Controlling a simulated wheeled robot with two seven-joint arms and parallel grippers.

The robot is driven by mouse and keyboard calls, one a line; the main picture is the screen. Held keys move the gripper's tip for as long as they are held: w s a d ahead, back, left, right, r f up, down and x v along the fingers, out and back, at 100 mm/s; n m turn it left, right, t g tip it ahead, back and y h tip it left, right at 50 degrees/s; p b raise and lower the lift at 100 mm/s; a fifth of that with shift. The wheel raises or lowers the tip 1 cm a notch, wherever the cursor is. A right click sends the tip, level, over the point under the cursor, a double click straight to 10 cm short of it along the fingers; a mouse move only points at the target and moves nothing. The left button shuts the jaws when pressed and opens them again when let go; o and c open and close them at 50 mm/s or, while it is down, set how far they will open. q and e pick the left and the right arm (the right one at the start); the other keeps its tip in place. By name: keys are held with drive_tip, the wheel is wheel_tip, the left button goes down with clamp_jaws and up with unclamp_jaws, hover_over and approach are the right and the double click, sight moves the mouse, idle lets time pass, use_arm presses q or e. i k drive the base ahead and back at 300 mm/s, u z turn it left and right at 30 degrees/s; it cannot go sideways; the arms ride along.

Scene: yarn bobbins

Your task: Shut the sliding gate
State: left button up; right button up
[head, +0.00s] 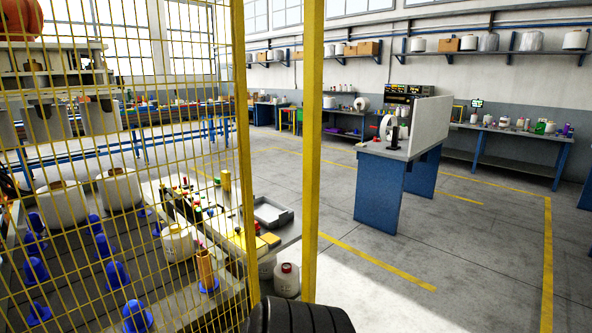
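A yellow wire-mesh panel (120,120) in a yellow frame fills the left of the head view, close to me. Its right upright (243,130) leans slightly in the picture. A second, wider yellow post (313,130) stands to the right of it, with a narrow gap between the two. I cannot tell from this view which of these belongs to the sliding gate; no handle or latch shows. Neither of my grippers is in view. A black ribbed part at the bottom edge hides the floor near the post's foot.
A blue workbench (380,188) stands right of centre. The floor (470,270) at the right is clear, with yellow lines.

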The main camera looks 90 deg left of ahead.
sight(236, 6)
drive_tip(key=u, duration=4.3)
